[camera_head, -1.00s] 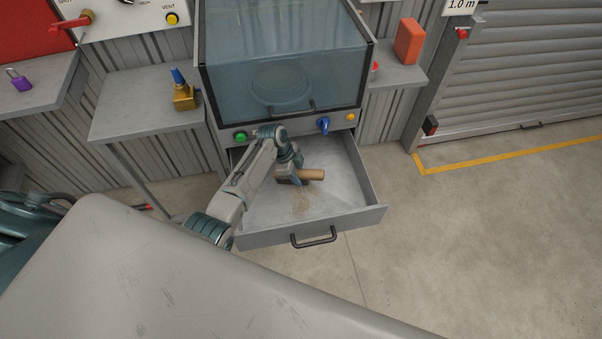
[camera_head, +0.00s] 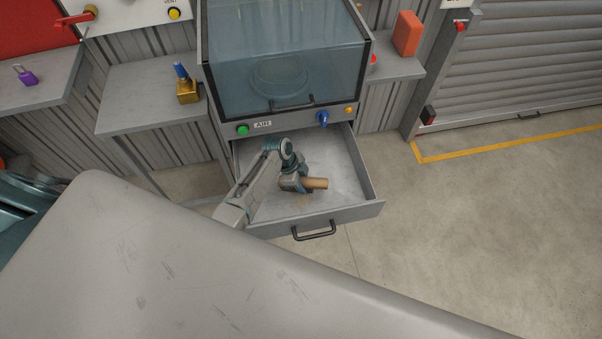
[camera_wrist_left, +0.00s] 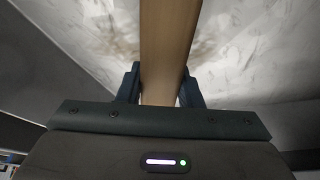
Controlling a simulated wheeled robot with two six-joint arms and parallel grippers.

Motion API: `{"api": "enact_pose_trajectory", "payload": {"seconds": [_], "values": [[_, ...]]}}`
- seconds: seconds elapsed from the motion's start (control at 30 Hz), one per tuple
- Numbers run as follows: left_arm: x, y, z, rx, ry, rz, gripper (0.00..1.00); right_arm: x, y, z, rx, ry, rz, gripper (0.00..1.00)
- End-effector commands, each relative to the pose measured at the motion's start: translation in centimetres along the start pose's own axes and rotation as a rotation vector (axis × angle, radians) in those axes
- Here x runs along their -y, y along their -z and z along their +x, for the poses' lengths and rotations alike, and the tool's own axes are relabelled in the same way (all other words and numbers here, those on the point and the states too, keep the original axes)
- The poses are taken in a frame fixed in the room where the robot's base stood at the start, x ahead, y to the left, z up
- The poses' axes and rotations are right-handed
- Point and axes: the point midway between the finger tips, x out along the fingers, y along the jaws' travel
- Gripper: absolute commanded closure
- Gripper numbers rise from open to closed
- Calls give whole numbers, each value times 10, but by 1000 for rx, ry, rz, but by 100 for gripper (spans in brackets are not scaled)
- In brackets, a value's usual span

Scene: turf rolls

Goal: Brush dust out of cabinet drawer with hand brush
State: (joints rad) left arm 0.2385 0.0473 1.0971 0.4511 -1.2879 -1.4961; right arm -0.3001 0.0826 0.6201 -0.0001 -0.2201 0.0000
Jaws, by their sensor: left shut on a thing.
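The cabinet drawer (camera_head: 350,206) is pulled open below the glass-fronted cabinet. My left gripper (camera_head: 296,184) is inside the drawer and shut on the wooden handle of the hand brush (camera_head: 317,183). In the left wrist view the brush handle (camera_wrist_left: 166,45) runs straight up between the two fingers (camera_wrist_left: 160,88); the bristles are not visible. Brown dust (camera_wrist_left: 105,42) lies on the drawer floor on both sides of the handle. In the head view a little dust (camera_head: 303,201) shows near the gripper, partly hidden by my arm. My right gripper is not in view.
The drawer front has a black handle (camera_head: 314,231). The cabinet (camera_head: 285,70) stands directly above. A side table (camera_head: 150,100) with a brass block stands to the left, and a shelf (camera_head: 395,68) with an orange box is at the right. The floor right of the drawer is clear.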

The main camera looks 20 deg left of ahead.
Motion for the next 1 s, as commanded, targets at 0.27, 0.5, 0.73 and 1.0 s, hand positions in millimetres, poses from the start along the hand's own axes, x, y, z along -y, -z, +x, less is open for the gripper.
{"api": "enact_pose_trajectory", "payload": {"seconds": [0.27,0.5,0.73,1.0], "values": [[-11,5,0,0,-2,-1,100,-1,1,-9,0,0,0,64],[-31,13,1,-1,-2,-1,100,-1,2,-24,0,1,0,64],[-37,15,3,0,1,0,100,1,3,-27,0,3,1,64],[-56,23,7,-1,1,0,100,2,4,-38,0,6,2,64]]}}
